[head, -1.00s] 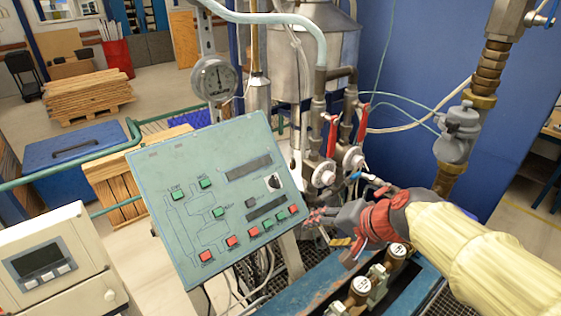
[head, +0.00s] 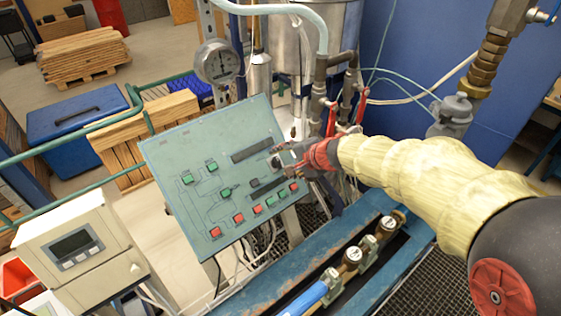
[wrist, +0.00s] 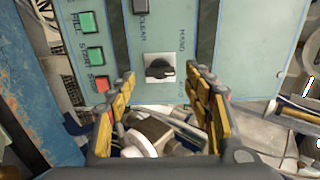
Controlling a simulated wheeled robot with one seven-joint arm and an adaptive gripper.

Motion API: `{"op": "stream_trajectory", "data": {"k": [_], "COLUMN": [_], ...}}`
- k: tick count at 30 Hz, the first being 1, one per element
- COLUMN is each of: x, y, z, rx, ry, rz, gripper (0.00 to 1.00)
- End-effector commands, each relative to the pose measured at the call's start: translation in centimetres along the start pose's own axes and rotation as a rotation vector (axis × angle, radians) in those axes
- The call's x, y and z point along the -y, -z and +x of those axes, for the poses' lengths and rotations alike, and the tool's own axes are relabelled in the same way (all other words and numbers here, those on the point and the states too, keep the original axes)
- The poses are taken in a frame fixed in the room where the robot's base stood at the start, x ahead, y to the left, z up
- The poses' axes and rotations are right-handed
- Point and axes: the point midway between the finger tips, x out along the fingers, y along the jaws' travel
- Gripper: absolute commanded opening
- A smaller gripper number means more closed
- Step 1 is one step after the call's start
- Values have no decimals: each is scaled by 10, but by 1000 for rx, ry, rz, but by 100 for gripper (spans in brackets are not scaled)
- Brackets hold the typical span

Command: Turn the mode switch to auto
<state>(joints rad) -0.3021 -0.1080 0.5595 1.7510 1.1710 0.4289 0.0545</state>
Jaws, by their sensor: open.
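The mode switch (wrist: 159,68) is a black rotary knob on a light square plate, set in the green control panel (head: 165,150). In the wrist view it lies between and just beyond my fingertips. My gripper (wrist: 159,80) is open, with yellow-padded fingers on either side of the knob and nothing held. In the head view my gripper (head: 284,156) is at the panel's right side and largely covers the switch. I cannot tell whether the fingers touch it.
Green and red buttons (wrist: 90,22) sit beside the switch on the panel. A grey meter box (head: 75,245) stands left of the panel. Pipes with red-handled valves (head: 331,118) rise behind my gripper. A blue bench rail (head: 270,290) with brass fittings runs below my arm.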

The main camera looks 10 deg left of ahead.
Motion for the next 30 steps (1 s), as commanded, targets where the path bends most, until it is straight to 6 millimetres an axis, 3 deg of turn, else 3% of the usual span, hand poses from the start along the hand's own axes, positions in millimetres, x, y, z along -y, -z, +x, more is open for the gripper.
{"op": "stream_trajectory", "data": {"k": [6,16,30], "x": [0,1,1], "y": [0,0,0], "z": [22,26,26], "rx": [1,0,0], "ry": [0,1,1], "rz": [0,-1,-1], "gripper": [52,52,25]}}
